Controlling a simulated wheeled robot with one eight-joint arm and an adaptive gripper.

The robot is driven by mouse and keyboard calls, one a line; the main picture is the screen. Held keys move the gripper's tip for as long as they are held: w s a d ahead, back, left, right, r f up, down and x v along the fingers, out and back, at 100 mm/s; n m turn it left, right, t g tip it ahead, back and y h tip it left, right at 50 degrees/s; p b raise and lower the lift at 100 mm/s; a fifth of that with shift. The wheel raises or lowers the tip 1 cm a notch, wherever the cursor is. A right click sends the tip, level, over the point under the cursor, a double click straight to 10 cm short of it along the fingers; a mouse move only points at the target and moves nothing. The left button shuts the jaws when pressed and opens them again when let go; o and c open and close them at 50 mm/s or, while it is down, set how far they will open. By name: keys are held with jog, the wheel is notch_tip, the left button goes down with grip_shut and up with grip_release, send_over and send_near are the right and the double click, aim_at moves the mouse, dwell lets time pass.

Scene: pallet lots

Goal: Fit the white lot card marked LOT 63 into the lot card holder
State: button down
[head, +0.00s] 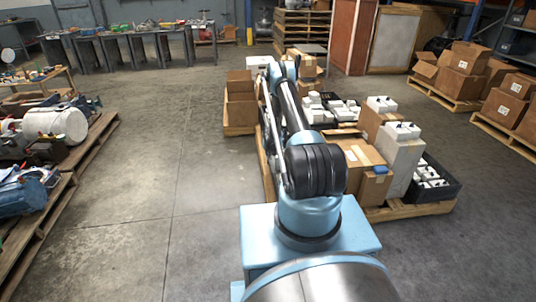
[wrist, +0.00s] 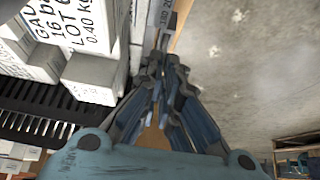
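My gripper (wrist: 166,62) points away from the wrist camera, with its blue-grey fingers converging toward their tips. The tips are beside a stack of white boxes. I cannot tell whether they are fully shut or hold something thin. A white box (wrist: 78,22) at the upper left has black print with "LOT", a cut-off number and "0.40 kg". I cannot make out a separate LOT 63 card or the lot card holder in either view. In the head view my arm reaches forward over the loaded pallet, and the gripper itself cannot be made out.
The pallet (head: 408,211) carries cardboard boxes (head: 357,155), white containers (head: 404,152) and a black crate (head: 436,185). A black slatted crate (wrist: 38,112) lies below the white boxes in the wrist view. Another loaded pallet (head: 32,232) stands left. Clear concrete floor (head: 165,130) lies between.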

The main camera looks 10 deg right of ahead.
jog(key=shift+f, duration=0.7)
jog(key=c, duration=1.7)
grip_release()
jog(key=shift+r, duration=0.1)
jog(key=v, duration=1.1)
jog(key=shift+s+r, duration=0.2)
jog(key=shift+r, duration=0.15)
